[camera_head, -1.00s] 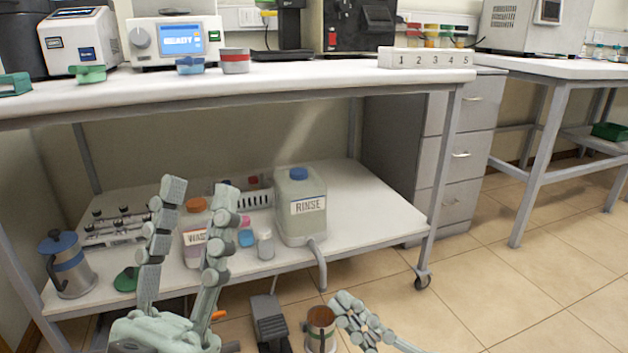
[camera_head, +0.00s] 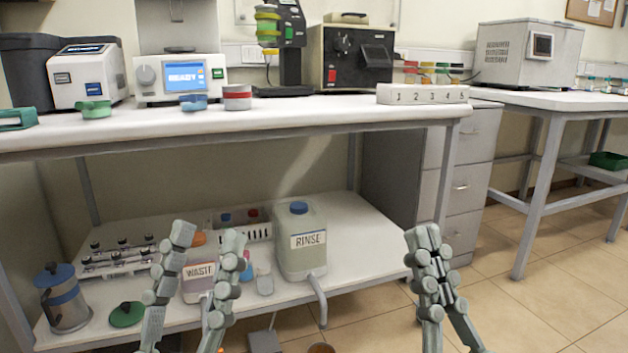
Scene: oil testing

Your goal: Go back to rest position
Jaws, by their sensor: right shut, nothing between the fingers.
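My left gripper (camera_head: 207,238) is at the lower left of the head view. Its two fingers stand upright and apart with nothing between them, in front of the lower shelf and the waste bottle. My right gripper (camera_head: 423,232) is at the lower right, its fingers upright and pressed together, empty. The palms of both grippers are below or at the frame's lower edge.
The white bench top (camera_head: 300,112) carries instruments and a numbered rack (camera_head: 425,95). The lower shelf (camera_head: 370,232) holds a RINSE canister (camera_head: 300,262), a WASTE bottle (camera_head: 196,284) and a metal jug (camera_head: 64,310). Drawers (camera_head: 468,185) stand behind. Tiled floor at right is free.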

